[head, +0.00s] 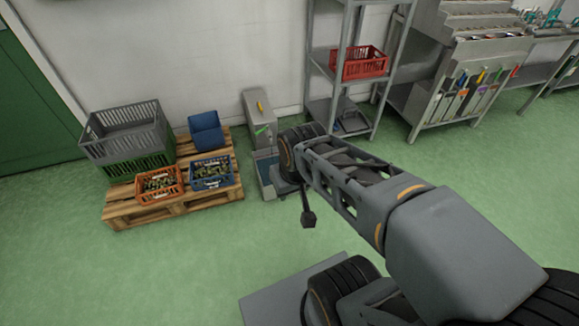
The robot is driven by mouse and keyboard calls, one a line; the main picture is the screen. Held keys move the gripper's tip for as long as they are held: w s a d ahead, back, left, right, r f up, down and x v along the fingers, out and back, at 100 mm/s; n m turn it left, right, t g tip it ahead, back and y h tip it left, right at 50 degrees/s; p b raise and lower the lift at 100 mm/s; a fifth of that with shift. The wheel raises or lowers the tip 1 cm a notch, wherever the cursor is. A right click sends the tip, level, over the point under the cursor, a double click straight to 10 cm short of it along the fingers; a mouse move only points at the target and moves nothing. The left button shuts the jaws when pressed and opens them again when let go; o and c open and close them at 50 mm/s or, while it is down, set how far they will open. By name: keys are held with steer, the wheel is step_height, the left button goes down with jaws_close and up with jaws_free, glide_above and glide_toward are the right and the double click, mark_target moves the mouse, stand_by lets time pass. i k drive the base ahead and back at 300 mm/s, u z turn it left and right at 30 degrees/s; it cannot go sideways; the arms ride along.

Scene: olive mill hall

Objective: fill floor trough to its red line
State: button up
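A low blue-grey tray-like thing (266,176) lies on the floor at the foot of a grey metal cabinet (258,116). It may be the floor trough, but my arm hides its right part. I see no red line and cannot tell any fill level. The cabinet has a yellow mark on top and a small green part on its front. My arm reaches from the lower right towards it. A small dark end piece, probably my gripper (308,219), hangs over the floor just right of the tray-like thing. Its fingers and anything in them cannot be made out.
A wooden pallet (117,215) on the left bears grey and green crates (128,126), a blue bin (206,131), and orange and blue crates of olives. A shelf rack with a red crate (360,64) and a steel tool bench (465,60) stand behind. The front-left floor is clear.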

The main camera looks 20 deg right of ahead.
mark_target(262, 130)
steer(key=z, duration=0.3)
steer(key=i, duration=1.7)
steer(key=u, duration=0.45)
